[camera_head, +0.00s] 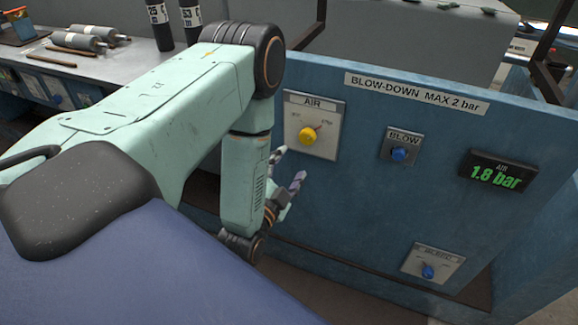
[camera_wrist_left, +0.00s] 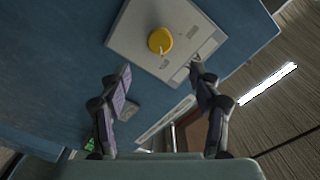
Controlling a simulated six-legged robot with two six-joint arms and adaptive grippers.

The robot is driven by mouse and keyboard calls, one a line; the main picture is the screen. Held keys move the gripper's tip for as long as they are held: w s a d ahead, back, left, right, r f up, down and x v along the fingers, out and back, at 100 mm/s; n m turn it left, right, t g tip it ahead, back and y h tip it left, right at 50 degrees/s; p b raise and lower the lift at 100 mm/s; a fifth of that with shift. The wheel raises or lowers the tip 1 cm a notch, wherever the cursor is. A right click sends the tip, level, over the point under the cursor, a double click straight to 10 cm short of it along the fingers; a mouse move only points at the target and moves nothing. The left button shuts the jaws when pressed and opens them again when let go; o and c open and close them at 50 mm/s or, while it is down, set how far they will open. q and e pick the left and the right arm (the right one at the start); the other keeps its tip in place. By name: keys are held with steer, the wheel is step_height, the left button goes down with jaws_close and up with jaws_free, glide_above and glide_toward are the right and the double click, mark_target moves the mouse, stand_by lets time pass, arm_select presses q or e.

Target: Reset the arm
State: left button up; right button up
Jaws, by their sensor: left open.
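My left arm reaches in from the left in the head view and bends down in front of a blue panel. My left gripper (camera_head: 288,165) is close to the panel, just below and left of the yellow AIR knob (camera_head: 307,134). In the left wrist view the gripper (camera_wrist_left: 160,85) is open and empty, its two fingers wide apart. The yellow knob (camera_wrist_left: 160,40) sits on its pale plate beyond the fingertips, apart from them. My right gripper is not in either view.
The blue panel (camera_head: 370,180) also carries a BLOW button (camera_head: 398,154), a display (camera_head: 497,173) reading 1.8 bar and a lower blue knob (camera_head: 428,271). A grey bench (camera_head: 115,70) at the back left holds rollers (camera_head: 78,41) and dark cylinders (camera_head: 158,22).

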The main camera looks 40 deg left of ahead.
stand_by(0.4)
arm_select(q)
steer(key=s+d+f+n+g+h, duration=0.2)
steer(key=s+f+n+g, duration=0.1)
steer(key=s+f+g, duration=0.3)
steer(key=s+d+f+n+g+h, duration=0.1)
steer(key=s+d+f+n+g, duration=0.25)
steer(key=f, duration=0.45)
steer(key=s+d+n+g, duration=0.1)
steer(key=s+g, duration=0.3)
steer(key=s, duration=0.5)
steer(key=s+d+f+g+h, duration=0.1)
steer(key=s+d+g, duration=0.3)
steer(key=s, duration=0.6)
steer(key=shift+f+n, duration=0.25)
steer(key=shift+n, duration=0.1)
steer(key=shift+s+a, duration=0.1)
